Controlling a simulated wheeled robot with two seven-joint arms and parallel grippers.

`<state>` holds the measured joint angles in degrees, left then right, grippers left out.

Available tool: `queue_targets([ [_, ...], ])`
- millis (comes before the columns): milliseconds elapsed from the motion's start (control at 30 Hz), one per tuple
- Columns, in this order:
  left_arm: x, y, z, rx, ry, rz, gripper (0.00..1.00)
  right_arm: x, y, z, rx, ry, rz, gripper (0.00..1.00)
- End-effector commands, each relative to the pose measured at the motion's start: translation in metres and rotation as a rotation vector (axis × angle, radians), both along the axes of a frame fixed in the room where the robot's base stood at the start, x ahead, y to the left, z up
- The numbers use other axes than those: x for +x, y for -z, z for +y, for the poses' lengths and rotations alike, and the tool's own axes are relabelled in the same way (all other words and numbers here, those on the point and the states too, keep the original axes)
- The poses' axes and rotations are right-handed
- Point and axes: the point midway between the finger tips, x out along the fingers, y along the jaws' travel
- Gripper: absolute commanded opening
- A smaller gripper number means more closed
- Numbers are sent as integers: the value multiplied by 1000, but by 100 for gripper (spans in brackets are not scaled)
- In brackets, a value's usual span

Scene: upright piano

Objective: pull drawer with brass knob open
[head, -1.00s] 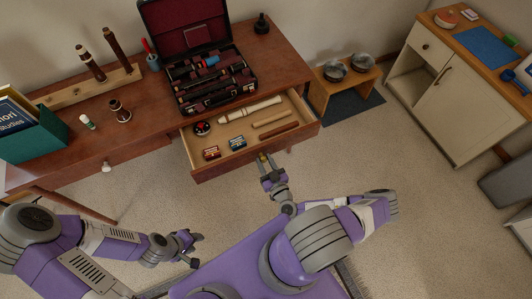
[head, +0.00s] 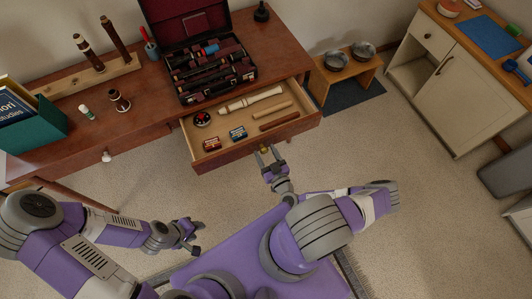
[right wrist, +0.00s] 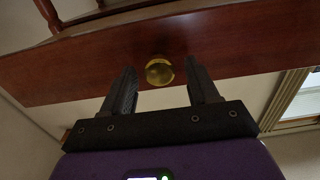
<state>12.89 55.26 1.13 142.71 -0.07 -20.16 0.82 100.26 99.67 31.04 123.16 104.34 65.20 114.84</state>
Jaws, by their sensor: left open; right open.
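The drawer (head: 225,156) in the brown desk stands pulled out, with its contents showing. Its brass knob (head: 264,149) is on the middle of the drawer front and shows clearly in the right wrist view (right wrist: 159,71). My right gripper (head: 267,151) is open at the drawer front. In the right wrist view its two fingers (right wrist: 161,75) stand on either side of the knob, with a gap on each side. My left gripper (head: 198,237) is open and empty over the floor, well away from the desk.
The drawer holds a cream recorder piece (head: 252,100), wooden sticks, small boxes and a round tin (head: 202,118). An open instrument case (head: 215,75) stands on the desk above. A white knob (head: 106,156) marks another drawer at left.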

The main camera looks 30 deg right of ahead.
Motion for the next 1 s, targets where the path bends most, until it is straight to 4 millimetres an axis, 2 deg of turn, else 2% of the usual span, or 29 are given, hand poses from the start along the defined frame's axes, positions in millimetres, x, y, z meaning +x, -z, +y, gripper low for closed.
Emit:
queue_targets([
  [300, 0, -5, 0, 0, 0, 0, 43, -48, 0, 7, 0, 2, 4, 59],
  [500, 0, -6, 0, 0, 0, 0, 43, -70, 0, 10, 0, 1, 3, 59],
  [1000, 0, -6, 0, 0, 0, 0, 43, -73, 0, 11, 0, 0, 1, 59],
])
